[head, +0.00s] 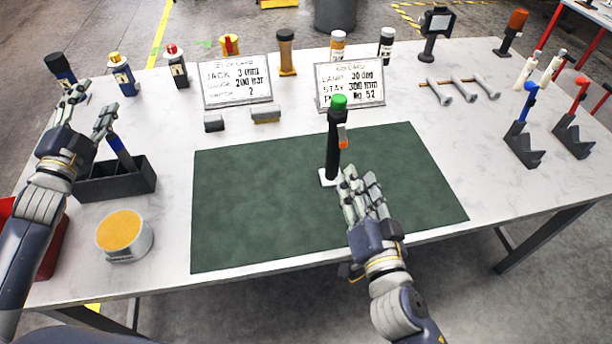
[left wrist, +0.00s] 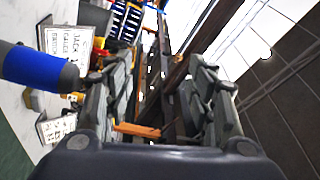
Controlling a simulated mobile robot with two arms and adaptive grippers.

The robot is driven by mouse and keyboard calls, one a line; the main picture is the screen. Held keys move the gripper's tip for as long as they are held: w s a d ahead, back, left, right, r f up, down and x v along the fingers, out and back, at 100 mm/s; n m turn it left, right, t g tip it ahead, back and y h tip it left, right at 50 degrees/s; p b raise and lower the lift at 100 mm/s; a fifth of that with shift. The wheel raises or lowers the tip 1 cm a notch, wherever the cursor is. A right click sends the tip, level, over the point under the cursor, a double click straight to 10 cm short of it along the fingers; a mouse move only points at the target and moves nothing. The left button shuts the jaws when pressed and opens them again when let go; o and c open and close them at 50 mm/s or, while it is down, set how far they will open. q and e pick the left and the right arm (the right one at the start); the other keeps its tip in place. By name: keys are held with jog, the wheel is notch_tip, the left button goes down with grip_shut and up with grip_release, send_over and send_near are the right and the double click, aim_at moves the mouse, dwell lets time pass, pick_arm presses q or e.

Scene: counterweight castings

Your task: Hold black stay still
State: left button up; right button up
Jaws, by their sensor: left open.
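The black stay (head: 334,150) stands upright on the green mat, with a green cap, an orange side piece and a small white base. My right gripper (head: 358,185) is low at its front right, its fingers overlapping the white base. I cannot tell whether they touch the stay or how far they are open. My left gripper (head: 90,112) is open and empty at the left of the table, near the dark cylinder with a blue band (head: 60,67). In the left wrist view its fingers (left wrist: 160,105) stand apart, with a dark blue-banded cylinder (left wrist: 40,68) beside them.
A dark grey tray (head: 128,182) holding a blue-banded tool and a yellow-topped round tin (head: 122,236) stand at the left. Two lettered signs (head: 236,80) and several canisters line the back. The mat (head: 245,215) is mostly clear.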

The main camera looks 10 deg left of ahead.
pick_arm(q)
jog(key=w+d+f+h, duration=0.1)
jog(key=d+f+h, duration=0.15)
jog(key=d, duration=0.85)
jog(key=n+g+h, duration=0.4)
jog(key=n+h, duration=0.3)
jog(key=h, duration=0.1)
send_near(330, 151)
jog(key=x, duration=1.1)
jog(key=shift+w+d, duration=0.15)
grip_shut()
pick_arm(e)
jog(key=shift+o, duration=0.4)
